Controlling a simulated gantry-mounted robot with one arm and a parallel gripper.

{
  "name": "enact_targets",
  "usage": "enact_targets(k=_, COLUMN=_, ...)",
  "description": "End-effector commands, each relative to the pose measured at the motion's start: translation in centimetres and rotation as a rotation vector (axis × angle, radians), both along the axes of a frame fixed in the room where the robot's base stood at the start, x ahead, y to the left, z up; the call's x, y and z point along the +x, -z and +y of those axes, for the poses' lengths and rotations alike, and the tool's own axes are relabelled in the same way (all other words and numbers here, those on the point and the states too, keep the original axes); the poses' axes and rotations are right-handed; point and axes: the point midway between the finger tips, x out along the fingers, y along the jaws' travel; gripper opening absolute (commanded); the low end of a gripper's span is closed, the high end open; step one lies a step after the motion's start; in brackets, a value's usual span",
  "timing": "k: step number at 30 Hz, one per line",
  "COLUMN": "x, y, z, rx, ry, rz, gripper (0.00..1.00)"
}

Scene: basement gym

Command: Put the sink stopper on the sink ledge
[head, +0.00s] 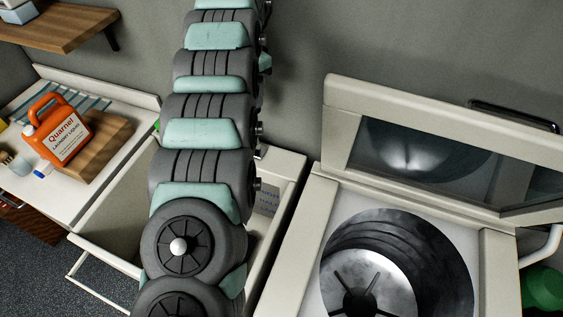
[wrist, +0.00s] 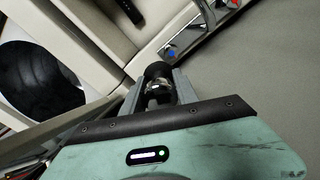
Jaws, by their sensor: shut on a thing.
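In the wrist view my gripper (wrist: 157,75) is shut on the sink stopper (wrist: 158,88), a small dark rounded piece with a shiny band. It is held between the two grey fingers, close to the tap. I cannot tell whether the stopper touches anything below it. The sink (head: 118,215) is the pale basin in the head view, largely covered by my arm. Its pale ledge (head: 288,162) shows at the back right, beside the arm. My gripper and the stopper are hidden behind my arm in the head view.
A chrome tap (wrist: 205,27) with red and blue marks stands near the gripper. An open washing machine (head: 300,245) is right of the sink, its lid (head: 345,95) raised.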

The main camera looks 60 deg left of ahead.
Motion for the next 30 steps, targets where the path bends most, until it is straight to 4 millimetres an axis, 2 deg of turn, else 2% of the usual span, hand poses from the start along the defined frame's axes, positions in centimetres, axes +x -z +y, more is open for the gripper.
enact_targets(k=6, x=3.3, y=0.8, z=-1.9, rx=-0.009, ry=0.126, rz=-0.016, gripper=0.00)
enact_targets(k=14, x=3.3, y=0.6, z=-1.7, rx=-0.005, ry=0.133, rz=-0.015, gripper=0.00)
enact_targets(k=30, x=4.2, y=0.9, z=-2.6, rx=-0.013, ry=0.179, rz=-0.015, gripper=0.00)
